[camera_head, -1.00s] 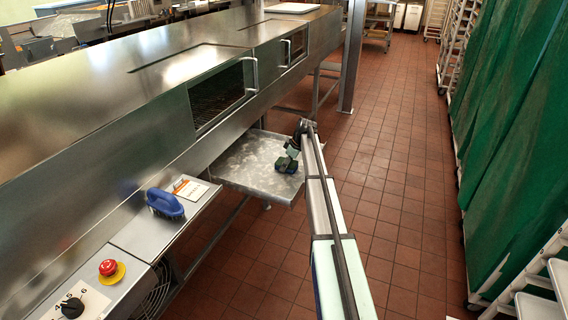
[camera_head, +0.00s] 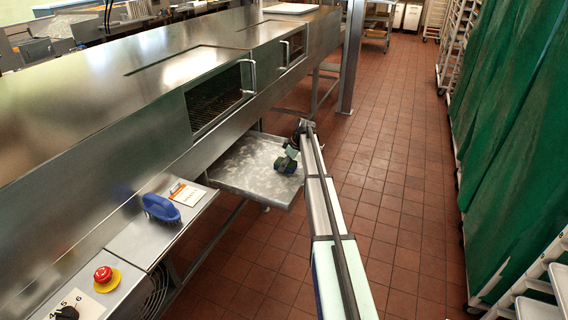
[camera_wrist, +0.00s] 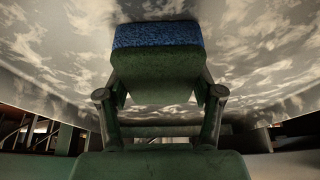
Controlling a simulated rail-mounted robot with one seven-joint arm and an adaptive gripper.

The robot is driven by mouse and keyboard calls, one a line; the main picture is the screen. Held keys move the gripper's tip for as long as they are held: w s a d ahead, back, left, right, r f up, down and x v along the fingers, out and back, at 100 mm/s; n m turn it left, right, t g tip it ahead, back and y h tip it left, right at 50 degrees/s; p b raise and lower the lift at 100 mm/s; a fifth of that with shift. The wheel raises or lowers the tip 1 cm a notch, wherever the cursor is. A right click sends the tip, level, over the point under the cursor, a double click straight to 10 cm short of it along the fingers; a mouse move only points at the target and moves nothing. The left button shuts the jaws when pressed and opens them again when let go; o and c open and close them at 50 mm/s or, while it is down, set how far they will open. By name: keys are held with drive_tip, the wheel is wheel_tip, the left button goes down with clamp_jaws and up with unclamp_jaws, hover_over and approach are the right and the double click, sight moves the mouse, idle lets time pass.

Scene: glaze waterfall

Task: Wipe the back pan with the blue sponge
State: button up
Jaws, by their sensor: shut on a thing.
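The back pan (camera_head: 238,168) is a shallow metal tray under the long steel machine, with pale cloudy smears on its floor. It also fills the upper part of the wrist view (camera_wrist: 60,40). My gripper (camera_head: 288,160) is over the right part of the pan. In the wrist view, my gripper (camera_wrist: 160,88) is shut on the blue sponge (camera_wrist: 158,34), which shows as a speckled blue block at the fingertips. The sponge looks close to or against the pan floor; I cannot tell whether it touches. In the head view the sponge is too small to make out clearly.
A blue-handled brush (camera_head: 161,207) and a small card (camera_head: 187,193) lie on the steel ledge at front left, near a red button (camera_head: 103,274) and a black knob (camera_head: 66,313). The tiled floor (camera_head: 400,170) is clear. Green curtains (camera_head: 520,150) hang over racks at right.

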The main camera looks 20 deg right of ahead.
drive_tip(key=shift+s+d, duration=0.35)
drive_tip(key=shift+s, duration=0.05)
drive_tip(key=shift+w+a, duration=0.15)
drive_tip(key=shift+w, duration=0.15)
drive_tip(key=shift+w+a, duration=0.9)
drive_tip(key=shift+a+r+p, duration=0.1)
drive_tip(key=shift+r+p, duration=0.1)
drive_tip(key=shift+p, duration=0.1)
drive_tip(key=shift+r+p, duration=1.3)
drive_tip(key=shift+r, duration=2.5)
